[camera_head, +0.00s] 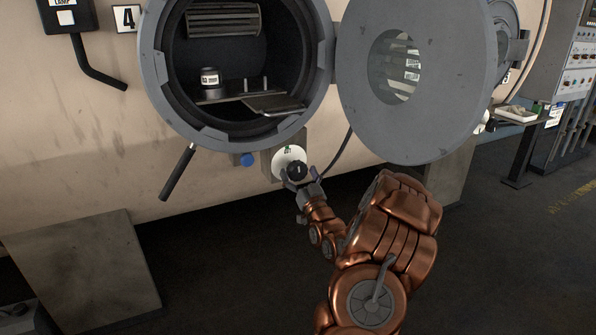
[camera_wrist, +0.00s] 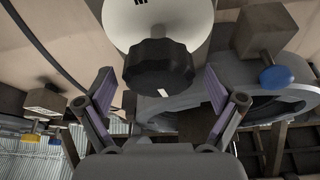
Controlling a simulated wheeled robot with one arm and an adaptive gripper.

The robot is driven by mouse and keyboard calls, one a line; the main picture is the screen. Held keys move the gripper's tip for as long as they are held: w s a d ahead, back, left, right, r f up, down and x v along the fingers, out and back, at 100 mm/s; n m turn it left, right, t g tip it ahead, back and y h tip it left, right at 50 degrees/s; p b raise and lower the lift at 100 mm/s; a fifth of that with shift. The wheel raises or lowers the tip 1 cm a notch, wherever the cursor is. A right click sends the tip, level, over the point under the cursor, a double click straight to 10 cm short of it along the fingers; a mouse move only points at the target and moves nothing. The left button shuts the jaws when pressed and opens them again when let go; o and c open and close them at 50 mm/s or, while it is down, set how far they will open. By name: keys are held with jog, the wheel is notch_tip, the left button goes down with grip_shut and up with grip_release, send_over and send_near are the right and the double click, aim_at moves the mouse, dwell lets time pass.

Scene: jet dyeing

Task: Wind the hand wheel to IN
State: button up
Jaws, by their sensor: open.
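The hand wheel is a black lobed knob (camera_head: 297,171) in front of a round white dial plate (camera_head: 289,157), under the open round port. In the wrist view the black knob (camera_wrist: 158,68) has a white mark on its lower edge, and the white dial (camera_wrist: 150,20) with dark lettering shows behind it, cut off at the top. My gripper (camera_head: 299,185) is open right at the knob. In the wrist view my gripper (camera_wrist: 168,102) has one finger on each side of the knob, with visible gaps. The dial's lettering is too small to read.
The grey round door (camera_head: 420,60) stands open at the right of the port rim (camera_head: 325,60). A black handle (camera_head: 178,172) and a blue knob (camera_head: 247,160) are left of the dial. A labelled jar (camera_head: 210,80) stands inside the port.

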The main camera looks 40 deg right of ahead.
jog(key=shift+w+d+r, duration=0.25)
jog(key=shift+w, duration=0.2)
jog(key=c, duration=1.1)
